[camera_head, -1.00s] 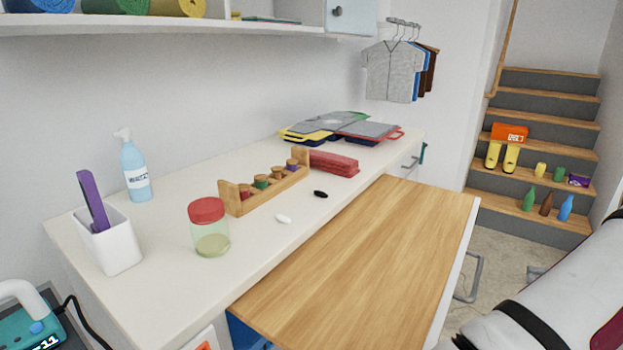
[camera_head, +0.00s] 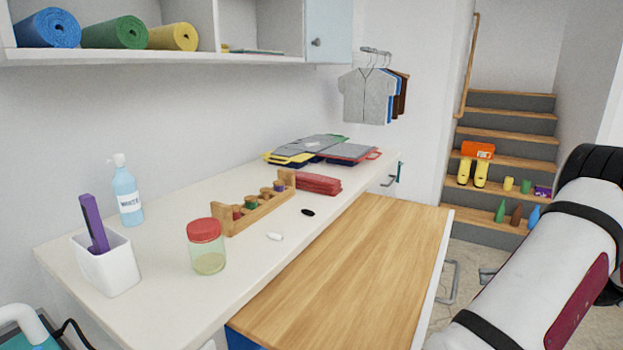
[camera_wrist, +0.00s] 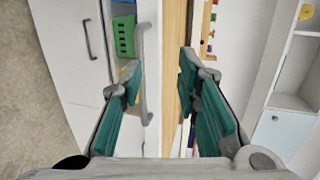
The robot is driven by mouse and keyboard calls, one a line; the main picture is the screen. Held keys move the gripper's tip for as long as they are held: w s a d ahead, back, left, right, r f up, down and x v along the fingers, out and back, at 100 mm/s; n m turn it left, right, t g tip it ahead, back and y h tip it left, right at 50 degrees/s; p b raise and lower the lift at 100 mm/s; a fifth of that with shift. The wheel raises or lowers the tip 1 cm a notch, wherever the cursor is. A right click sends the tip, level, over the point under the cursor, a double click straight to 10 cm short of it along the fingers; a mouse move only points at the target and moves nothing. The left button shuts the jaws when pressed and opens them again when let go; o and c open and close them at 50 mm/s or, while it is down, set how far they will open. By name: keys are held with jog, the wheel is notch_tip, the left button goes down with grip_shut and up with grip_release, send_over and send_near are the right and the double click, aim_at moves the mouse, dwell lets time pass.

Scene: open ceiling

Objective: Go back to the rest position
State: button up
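My gripper (camera_wrist: 158,85) shows in the wrist view with its two teal-padded fingers spread apart and nothing between them. Beyond the fingers are a grey handle (camera_wrist: 142,75) and the wooden edge of a board (camera_wrist: 175,60), both apart from the gripper as far as I can tell. In the head view my white arm stands at the right side, and the gripper itself is out of that picture.
A white counter (camera_head: 150,275) holds a red-lidded jar (camera_head: 207,250), a wooden rack (camera_head: 250,207), a spray bottle (camera_head: 127,190) and a white cup (camera_head: 107,265). A wooden board (camera_head: 350,265) juts out in front. Stairs (camera_head: 505,145) with several items rise at the back right.

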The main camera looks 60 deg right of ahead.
jog(key=w+a+r+n+g+y+p, duration=0.25)
jog(key=w+a+r+g, duration=0.35)
jog(key=w, duration=0.5)
jog(key=w+a+r+n+g+y+p, duration=0.25)
jog(key=w+a+r, duration=0.25)
jog(key=w+r, duration=0.45)
jog(key=w+a+r+n+g+h+p, duration=0.1)
jog(key=w+a+r+n+g, duration=0.2)
jog(key=a, duration=0.5)
jog(key=w+a+r+n+g+h+p, duration=0.1)
jog(key=w+a+r+p, duration=0.1)
jog(key=w+a, duration=0.4)
jog(key=s+a+r+n+h+p, duration=0.2)
jog(key=s+a, duration=0.1)
jog(key=a, duration=0.4)
jog(key=s+a+r+n+t+h+p, duration=0.1)
jog(key=s+a+r+n+p, duration=0.1)
jog(key=a, duration=0.5)
jog(key=s+a+r+n+t+h+p, duration=0.1)
jog(key=s+a+r+n+h+p, duration=0.1)
jog(key=a, duration=0.5)
jog(key=shift+s+a+r+n+h, duration=0.25)
jog(key=shift+s+r+n, duration=0.2)
jog(key=shift+s+n, duration=0.45)
